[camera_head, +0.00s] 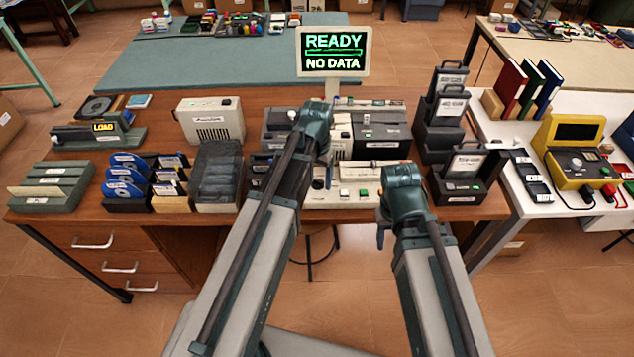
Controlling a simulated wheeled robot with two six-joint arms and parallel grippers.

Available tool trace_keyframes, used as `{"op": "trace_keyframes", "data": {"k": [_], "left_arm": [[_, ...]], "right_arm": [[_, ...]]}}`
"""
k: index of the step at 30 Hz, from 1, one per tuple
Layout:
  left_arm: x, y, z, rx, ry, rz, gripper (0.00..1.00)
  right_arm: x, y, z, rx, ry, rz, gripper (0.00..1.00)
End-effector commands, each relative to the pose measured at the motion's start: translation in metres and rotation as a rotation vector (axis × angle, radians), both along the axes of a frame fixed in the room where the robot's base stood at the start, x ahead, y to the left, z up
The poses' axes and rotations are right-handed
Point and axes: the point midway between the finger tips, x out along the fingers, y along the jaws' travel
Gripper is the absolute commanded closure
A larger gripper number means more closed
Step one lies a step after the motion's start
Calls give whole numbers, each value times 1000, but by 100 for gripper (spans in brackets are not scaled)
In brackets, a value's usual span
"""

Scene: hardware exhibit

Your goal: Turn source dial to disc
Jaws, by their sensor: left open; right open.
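The pale control panel (345,198) stands at the front middle of the brown desk. A small black knob (318,184), which looks like the source dial, is on its left part, close to my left forearm. Its pointer and labels are too small to read. My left gripper (317,118) is above the back of the desk, beyond the knob. My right gripper (402,183) is over the panel's right end. Both are open and apart from the knob; their fingers are mostly hidden by my wrists. Blue discs (125,175) stand in a rack at left.
A sign (333,52) reads READY, NO DATA. Dark drive units (380,133) stand behind the panel. A grey box (216,175) is left of it, and black cartridge holders (465,172) are right. A yellow meter (572,158) sits on the white side table.

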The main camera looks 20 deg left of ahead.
Motion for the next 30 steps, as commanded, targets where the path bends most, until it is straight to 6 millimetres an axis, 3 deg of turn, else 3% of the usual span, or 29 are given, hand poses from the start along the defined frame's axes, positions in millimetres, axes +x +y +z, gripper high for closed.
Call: {"op": "trace_keyframes", "data": {"k": [6, 19, 30], "left_arm": [[0, 0, 1, 0, 0, 0, 25], [0, 0, 0, 0, 0, 0, 100], [0, 0, 0, 0, 0, 65, 100]], "right_arm": [[0, 0, 1, 0, 0, 0, 50], [0, 0, 0, 0, 0, 0, 50], [0, 0, 0, 0, 0, 0, 50]]}}
